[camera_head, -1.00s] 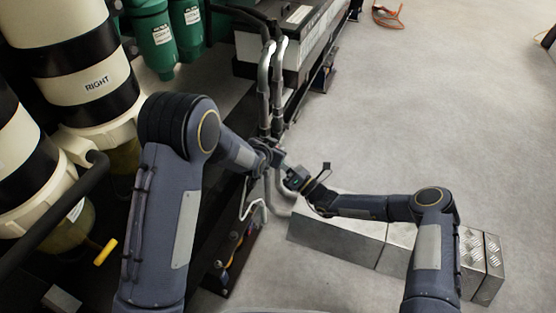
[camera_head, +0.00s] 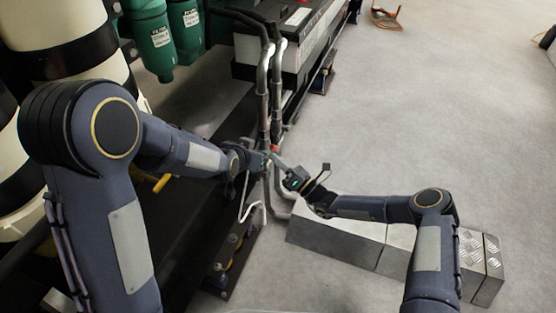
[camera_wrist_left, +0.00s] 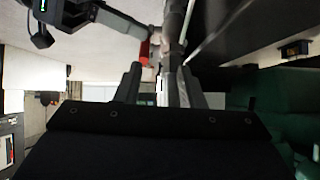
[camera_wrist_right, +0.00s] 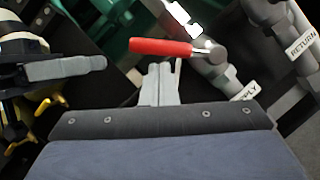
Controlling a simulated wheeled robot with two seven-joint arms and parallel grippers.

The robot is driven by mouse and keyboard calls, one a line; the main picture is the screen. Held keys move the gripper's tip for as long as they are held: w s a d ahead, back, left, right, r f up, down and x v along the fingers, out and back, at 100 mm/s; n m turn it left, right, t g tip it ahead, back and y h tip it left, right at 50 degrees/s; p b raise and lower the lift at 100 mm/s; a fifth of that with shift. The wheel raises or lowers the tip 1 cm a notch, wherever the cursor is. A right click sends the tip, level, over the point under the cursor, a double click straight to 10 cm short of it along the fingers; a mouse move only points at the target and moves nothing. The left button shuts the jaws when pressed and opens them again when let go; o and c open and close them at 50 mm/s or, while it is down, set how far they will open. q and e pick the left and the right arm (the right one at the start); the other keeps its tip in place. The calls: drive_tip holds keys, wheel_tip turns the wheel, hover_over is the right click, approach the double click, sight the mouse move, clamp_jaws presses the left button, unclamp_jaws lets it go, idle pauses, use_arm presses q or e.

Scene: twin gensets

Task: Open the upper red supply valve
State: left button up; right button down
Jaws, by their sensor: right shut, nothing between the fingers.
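The red valve lever (camera_wrist_right: 160,47) lies roughly level across the right wrist view, its grey hub on a pipe marked SUPPLY (camera_wrist_right: 245,91). It shows as a small red spot in the head view (camera_head: 274,149) and as a red piece in the left wrist view (camera_wrist_left: 145,48). My right gripper (camera_wrist_right: 163,66) is shut and empty, its tips just below the lever; I cannot tell if they touch. My left gripper (camera_wrist_left: 157,75) is open, with a grey pipe (camera_wrist_left: 174,25) just ahead of its fingers. In the head view it is left of the pipes, partly hidden.
A second pipe carries a RETURN label (camera_wrist_right: 300,43). Green canisters (camera_head: 151,45) and cream-and-black cylinders (camera_head: 60,62) stand at the left. A metal step (camera_head: 335,240) lies under my right arm. Open grey floor (camera_head: 430,110) spreads to the right.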

use_arm(q)
drive_tip(key=s+a+r+n+g+h, duration=0.1)
drive_tip(key=s+a+r+n, duration=0.25)
drive_tip(key=s+r, duration=0.35)
drive_tip(key=s+a+r+n+g+h, duration=0.15)
drive_tip(key=s+a+r, duration=0.25)
drive_tip(key=s, duration=0.5)
drive_tip(key=s+a+g+y+p, duration=0.1)
drive_tip(key=s+a+g, duration=0.1)
drive_tip(key=s, duration=1.5)
drive_tip(key=shift+a+n+y, duration=0.35)
drive_tip(key=shift+a+n, duration=0.05)
use_arm(e)
drive_tip(key=shift+r+m, duration=0.25)
drive_tip(key=shift+m, duration=0.25)
use_arm(q)
drive_tip(key=shift+r+p, duration=0.5)
drive_tip(key=shift+r, duration=0.05)
use_arm(e)
drive_tip(key=shift+w+r+m+h, duration=0.1)
drive_tip(key=shift+r+m+h, duration=0.15)
drive_tip(key=shift+m+h, duration=0.2)
